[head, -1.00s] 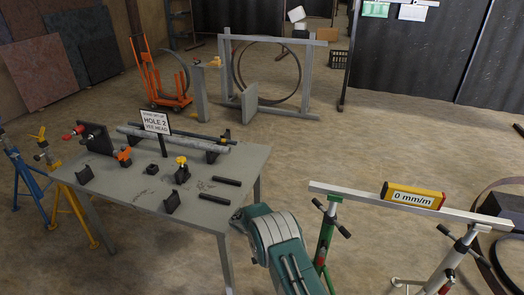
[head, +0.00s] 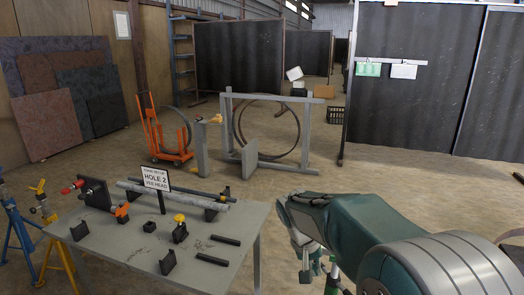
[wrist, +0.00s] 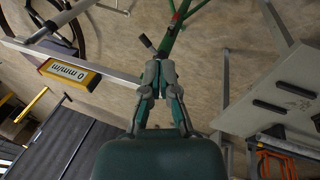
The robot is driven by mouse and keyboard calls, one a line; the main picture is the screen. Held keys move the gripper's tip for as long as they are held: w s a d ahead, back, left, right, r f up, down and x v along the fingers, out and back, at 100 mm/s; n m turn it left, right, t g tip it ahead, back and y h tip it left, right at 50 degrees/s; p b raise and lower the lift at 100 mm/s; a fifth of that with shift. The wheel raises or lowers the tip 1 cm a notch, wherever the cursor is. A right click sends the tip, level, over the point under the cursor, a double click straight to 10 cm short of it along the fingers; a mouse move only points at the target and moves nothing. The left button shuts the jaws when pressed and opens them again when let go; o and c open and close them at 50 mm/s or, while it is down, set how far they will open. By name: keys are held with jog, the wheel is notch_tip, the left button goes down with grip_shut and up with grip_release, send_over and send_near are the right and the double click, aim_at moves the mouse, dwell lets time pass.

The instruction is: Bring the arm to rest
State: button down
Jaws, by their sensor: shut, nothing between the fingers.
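My arm (head: 385,232) reaches in from the lower right of the head view, teal and grey, bent and raised beside the table. My gripper (wrist: 160,68) shows in the wrist view with its grey fingers shut and nothing between them. In the head view its end hangs low near the table's right edge, partly hidden by the arm. In the wrist view a green stand leg (wrist: 178,28) is in view beyond the fingertips; I cannot tell how far off it is.
The grey table (head: 225,270) with rods, black blocks and a "HOLE 2" sign (head: 156,179) stands left of my arm. A yellow level (wrist: 68,72) lies on a rail in the wrist view. Behind are a steel frame (head: 313,130) and an orange trolley (head: 153,138).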

jog(key=s+d+r+t+y, duration=0.1)
jog(key=s+r, duration=0.3)
jog(key=s, duration=0.8)
jog(key=s+d+r+n+t+y, duration=0.1)
jog(key=s+r+t, duration=0.3)
jog(key=s, duration=0.7)
jog(key=shift+s+d+n+y, duration=0.3)
jog(key=shift+s+y, duration=0.05)
jog(key=shift+y, duration=0.45)
